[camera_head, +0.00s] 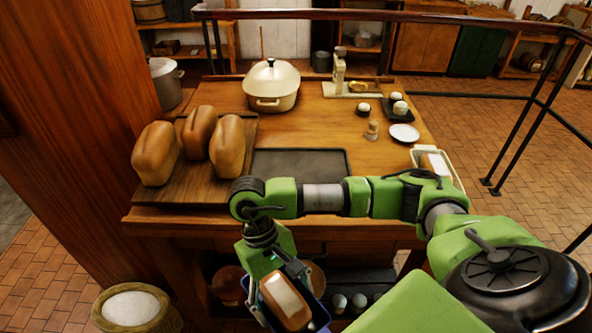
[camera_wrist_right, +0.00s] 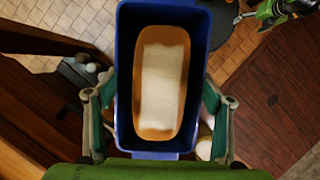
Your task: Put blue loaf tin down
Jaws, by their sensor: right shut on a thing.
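My right gripper (camera_head: 275,275) is shut on the blue loaf tin (camera_head: 319,312), its fingers at the tin's two long sides. In the right wrist view, the tin (camera_wrist_right: 126,60) lies between the gripper's fingers (camera_wrist_right: 158,85). A brown loaf (camera_head: 284,302) with a pale top sits inside the tin, and it fills much of the tin in the wrist view (camera_wrist_right: 160,85). The gripper and tin hang in front of the wooden table (camera_head: 325,122), below its top. My left gripper does not show.
Three loaves (camera_head: 155,153) stand on a dark board (camera_head: 188,192) at the table's left. A dark flat tray (camera_head: 300,163) lies bare at the front middle. A cream pot (camera_head: 271,88), scale (camera_head: 339,72) and white plate (camera_head: 404,132) stand behind. A sack (camera_head: 130,306) stands on the floor at left.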

